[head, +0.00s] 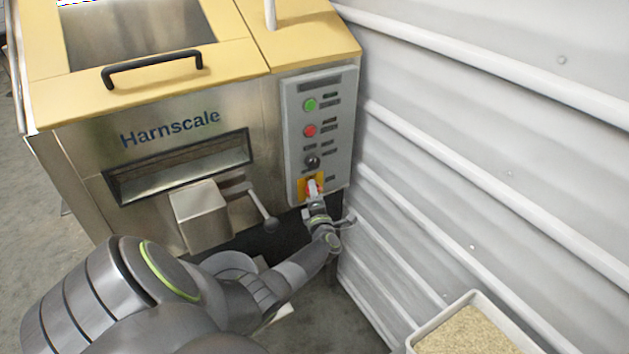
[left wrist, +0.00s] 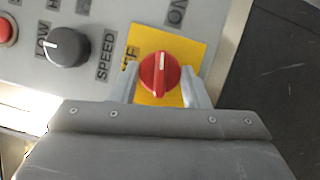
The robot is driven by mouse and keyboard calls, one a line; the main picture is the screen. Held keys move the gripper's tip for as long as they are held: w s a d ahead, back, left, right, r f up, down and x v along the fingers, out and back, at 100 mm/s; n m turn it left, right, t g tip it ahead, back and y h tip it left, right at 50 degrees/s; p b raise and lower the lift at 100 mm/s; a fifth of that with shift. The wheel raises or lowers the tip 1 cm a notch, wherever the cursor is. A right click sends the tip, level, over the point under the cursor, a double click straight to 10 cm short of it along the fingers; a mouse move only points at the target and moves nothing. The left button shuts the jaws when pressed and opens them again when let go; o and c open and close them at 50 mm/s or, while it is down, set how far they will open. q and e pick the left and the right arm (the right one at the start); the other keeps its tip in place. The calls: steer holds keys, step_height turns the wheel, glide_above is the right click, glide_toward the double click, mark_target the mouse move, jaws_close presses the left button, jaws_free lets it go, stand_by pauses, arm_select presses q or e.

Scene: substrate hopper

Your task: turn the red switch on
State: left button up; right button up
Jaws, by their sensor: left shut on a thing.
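The red switch (left wrist: 159,75) is a round rotary knob on a yellow plate (left wrist: 190,48) at the bottom of the grey control panel (head: 290,120). In the head view the switch (head: 312,187) is partly covered by my gripper. My left gripper (head: 314,197) is at the switch, and in the left wrist view its fingers (left wrist: 160,88) are shut on it from both sides. A pale line on the knob runs roughly up and down in the wrist view. An ON label is above the plate and a partly hidden OFF label is at its left edge.
A black speed knob (left wrist: 70,47) sits beside the switch; a green button (head: 310,105) and a red button (head: 310,131) are higher on the panel. A ribbed white wall (head: 480,130) is close on the right. A lever (head: 262,208) protrudes left of the panel.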

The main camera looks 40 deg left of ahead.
arm_select(q)
steer(key=shift+m+h+p, duration=0.4)
steer(key=shift+m+p, duration=0.7)
steer(key=shift+p, duration=0.05)
steer(key=o, duration=1)
steer(key=shift+c, duration=0.2)
steer(key=p+v, duration=0.1)
steer(key=v, duration=1.6)
steer(key=shift+d+r+p, duration=0.2)
steer(key=shift+d+p, duration=0.1)
